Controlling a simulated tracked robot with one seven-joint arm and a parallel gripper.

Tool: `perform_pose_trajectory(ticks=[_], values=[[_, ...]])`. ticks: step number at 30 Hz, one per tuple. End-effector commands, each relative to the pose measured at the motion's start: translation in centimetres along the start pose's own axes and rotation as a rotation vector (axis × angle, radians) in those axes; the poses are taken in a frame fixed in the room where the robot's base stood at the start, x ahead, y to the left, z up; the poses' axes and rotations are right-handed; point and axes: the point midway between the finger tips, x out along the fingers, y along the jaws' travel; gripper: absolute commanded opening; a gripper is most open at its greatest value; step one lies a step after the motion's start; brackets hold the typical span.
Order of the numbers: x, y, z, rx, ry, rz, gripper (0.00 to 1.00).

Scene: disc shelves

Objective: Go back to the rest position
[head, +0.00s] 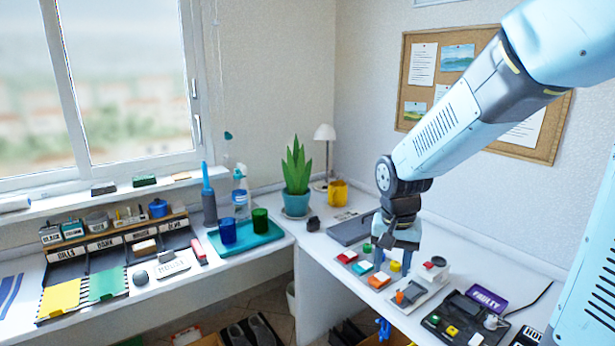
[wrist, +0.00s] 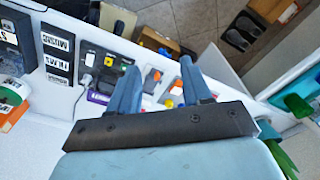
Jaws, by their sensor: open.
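My gripper (head: 400,262) hangs at the end of my bent arm, fingers pointing down over the right-hand desk (head: 325,262). It is above the area of coloured blocks and the small button panel (head: 418,292). In the wrist view my gripper (wrist: 158,68) shows two blue-grey fingers spread apart, with nothing held between them. The desk items show well beyond the fingertips. The exact height over the desk is hard to tell.
Coloured blocks (head: 379,280) lie below my gripper, with a dark switch tray (head: 455,318) to the right. A teal tray (head: 246,238) with two cups, a plant (head: 296,180) and a lamp (head: 325,140) stand farther left. A corkboard (head: 545,140) hangs behind my arm.

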Motion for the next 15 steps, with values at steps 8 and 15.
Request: perform_pose_trajectory(ticks=[8,15], values=[[-5.9,3.3,1.9,-0.085,0.107,-0.093,0.49],[-10.1,5.9,4.5,-0.163,0.219,-0.13,0.49]])
